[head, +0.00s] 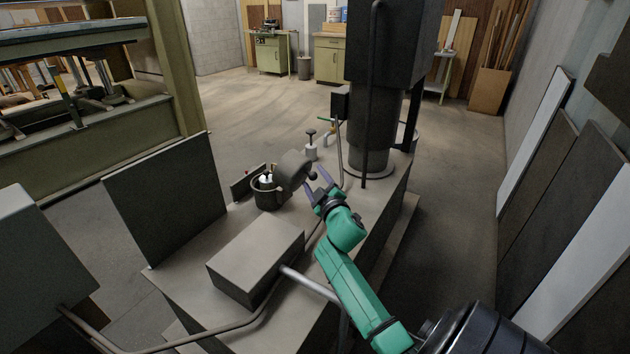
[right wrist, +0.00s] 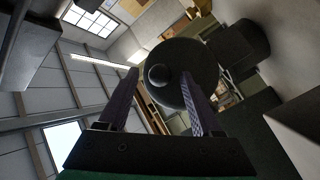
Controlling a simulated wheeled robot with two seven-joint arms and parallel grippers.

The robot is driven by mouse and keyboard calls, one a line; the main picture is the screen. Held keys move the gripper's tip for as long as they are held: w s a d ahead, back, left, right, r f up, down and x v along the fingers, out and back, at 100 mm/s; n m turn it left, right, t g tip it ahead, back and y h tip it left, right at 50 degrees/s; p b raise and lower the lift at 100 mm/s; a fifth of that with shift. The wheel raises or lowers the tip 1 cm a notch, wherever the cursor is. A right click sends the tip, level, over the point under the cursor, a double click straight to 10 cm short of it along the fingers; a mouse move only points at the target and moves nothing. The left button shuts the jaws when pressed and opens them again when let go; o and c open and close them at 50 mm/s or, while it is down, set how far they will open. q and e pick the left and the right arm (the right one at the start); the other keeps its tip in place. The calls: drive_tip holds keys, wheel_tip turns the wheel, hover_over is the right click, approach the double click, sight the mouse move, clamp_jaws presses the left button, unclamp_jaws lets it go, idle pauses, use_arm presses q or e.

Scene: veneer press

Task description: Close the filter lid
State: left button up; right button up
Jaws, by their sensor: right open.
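The filter is a dark round cup (head: 268,193) on top of the grey machine bench, with pale parts showing inside. Its dark round lid (head: 293,170) stands raised and tilted at the cup's right side, so the cup is open. A small round knob (head: 312,175) sticks out of the lid. My right gripper (head: 317,184) is open, with its fingers close to the knob. In the right wrist view, the lid (right wrist: 190,62) faces me and the knob (right wrist: 158,75) appears between the open fingers (right wrist: 161,78). I cannot tell whether they touch it. My left gripper is out of view.
A grey box (head: 255,257) and a bent pipe lie in front of the filter. An upright dark panel (head: 168,200) stands to the left. A thick dark column (head: 372,130) rises behind my right gripper, with a thin pipe beside it.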

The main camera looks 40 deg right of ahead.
clamp_jaws()
idle(1.4)
